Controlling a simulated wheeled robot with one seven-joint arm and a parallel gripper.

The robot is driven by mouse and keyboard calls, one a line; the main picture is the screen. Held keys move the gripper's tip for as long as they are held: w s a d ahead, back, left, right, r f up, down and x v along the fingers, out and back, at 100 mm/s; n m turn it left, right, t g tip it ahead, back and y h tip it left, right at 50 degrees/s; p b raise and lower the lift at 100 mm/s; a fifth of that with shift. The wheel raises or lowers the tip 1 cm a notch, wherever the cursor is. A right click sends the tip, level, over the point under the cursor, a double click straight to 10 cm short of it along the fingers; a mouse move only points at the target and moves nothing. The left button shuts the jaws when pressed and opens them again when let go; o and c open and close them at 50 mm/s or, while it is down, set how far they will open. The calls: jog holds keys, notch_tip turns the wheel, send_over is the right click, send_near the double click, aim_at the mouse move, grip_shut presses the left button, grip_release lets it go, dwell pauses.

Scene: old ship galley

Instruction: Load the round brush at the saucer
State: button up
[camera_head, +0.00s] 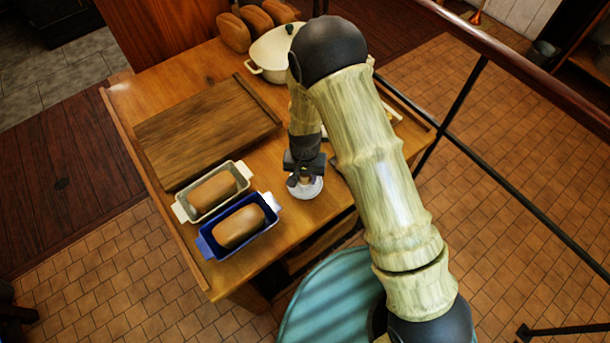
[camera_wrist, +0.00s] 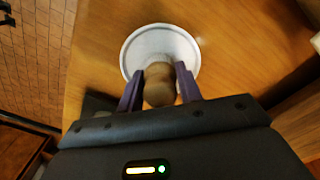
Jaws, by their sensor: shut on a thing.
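A small white saucer (camera_head: 306,188) stands near the front edge of the wooden table, below my gripper. It also shows in the wrist view (camera_wrist: 160,36) as a round white dish with a raised rim. My gripper (camera_head: 304,176) points down over the saucer. In the wrist view my gripper (camera_wrist: 160,88) is shut on the round brush (camera_wrist: 159,84), whose rounded brown handle sits between the two fingers. The brush's lower end is hidden by its handle, so I cannot tell whether it touches the saucer.
Left of the saucer, a blue loaf tin (camera_head: 262,239) and a pale loaf tin (camera_head: 181,210) each hold a loaf. A wooden board (camera_head: 205,130) lies behind them. A cream pot (camera_head: 270,55) and several loaves (camera_head: 234,32) stand at the back. A dark rail (camera_head: 465,100) runs along the right.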

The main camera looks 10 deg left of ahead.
jog(key=shift+r+p, duration=2.45)
jog(key=shift+r, duration=1)
